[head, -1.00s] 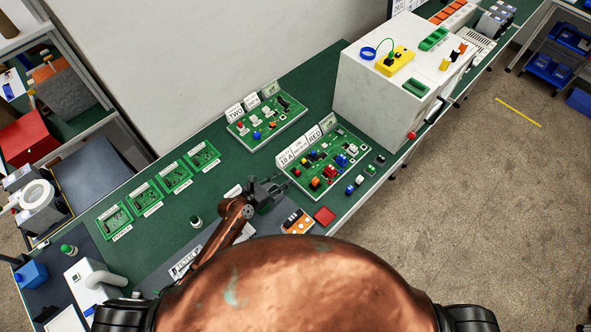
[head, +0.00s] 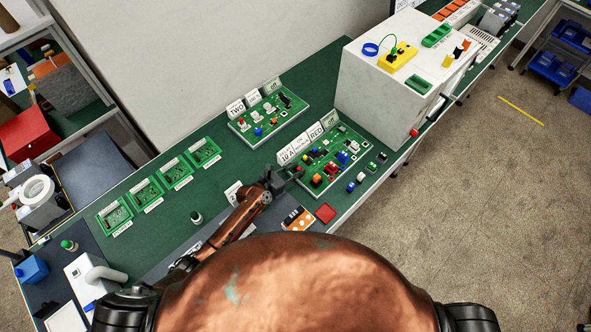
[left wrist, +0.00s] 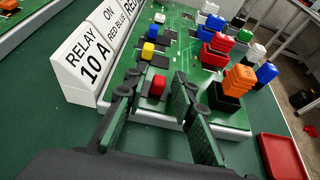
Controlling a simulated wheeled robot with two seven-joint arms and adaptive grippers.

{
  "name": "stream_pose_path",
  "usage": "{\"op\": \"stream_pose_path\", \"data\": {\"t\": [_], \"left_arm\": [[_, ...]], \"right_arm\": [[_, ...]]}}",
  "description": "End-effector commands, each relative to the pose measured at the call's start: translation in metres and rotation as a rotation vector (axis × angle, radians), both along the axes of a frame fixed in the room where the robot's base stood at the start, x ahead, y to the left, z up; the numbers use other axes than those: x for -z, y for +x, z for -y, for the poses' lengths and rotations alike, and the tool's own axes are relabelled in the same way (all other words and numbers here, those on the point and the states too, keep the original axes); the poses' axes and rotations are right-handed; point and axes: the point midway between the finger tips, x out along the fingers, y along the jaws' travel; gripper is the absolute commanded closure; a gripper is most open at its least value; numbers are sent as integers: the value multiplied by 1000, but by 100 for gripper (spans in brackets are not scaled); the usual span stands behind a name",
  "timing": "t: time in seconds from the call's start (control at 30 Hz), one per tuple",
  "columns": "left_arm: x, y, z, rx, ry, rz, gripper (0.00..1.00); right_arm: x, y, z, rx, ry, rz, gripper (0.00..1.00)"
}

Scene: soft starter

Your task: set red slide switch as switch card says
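The red switch knob (left wrist: 158,86) sits at the near end of the green circuit board (left wrist: 175,50), beside the card row. My left gripper (left wrist: 154,96) is open, with one finger on each side of the red knob; I cannot tell whether either touches it. In the head view my left gripper (head: 287,177) is at the board's near left edge. White cards (left wrist: 92,58) stand along the board's left side. They read "RELAY 10 A" and "ON RED BLUE"; a further card starts with "RE" and is cut off. My right gripper is not in view.
Yellow (left wrist: 148,51) and blue (left wrist: 153,31) knobs stand beyond the red one. Taller red, orange and blue parts stand to the right. A red tray (head: 325,213) and an orange device (head: 297,219) lie near the table edge. A big white cabinet (head: 385,90) stands behind the board.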

Motion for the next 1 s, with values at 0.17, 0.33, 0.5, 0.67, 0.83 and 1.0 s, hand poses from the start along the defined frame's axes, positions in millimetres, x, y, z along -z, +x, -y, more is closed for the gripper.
{"op": "stream_pose_path", "data": {"t": [0.17,0.33,0.5,0.67,0.83,1.0], "left_arm": [[0,0,-1,0,0,0,90],[0,0,-1,0,0,0,100],[0,0,-1,0,0,0,100],[0,0,-1,0,1,-1,100],[0,0,-1,-1,1,0,100],[2,12,-12,-3,2,0,100]], "right_arm": [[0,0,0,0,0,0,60],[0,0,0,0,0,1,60],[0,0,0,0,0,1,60],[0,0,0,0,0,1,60],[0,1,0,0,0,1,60],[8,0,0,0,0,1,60]]}}
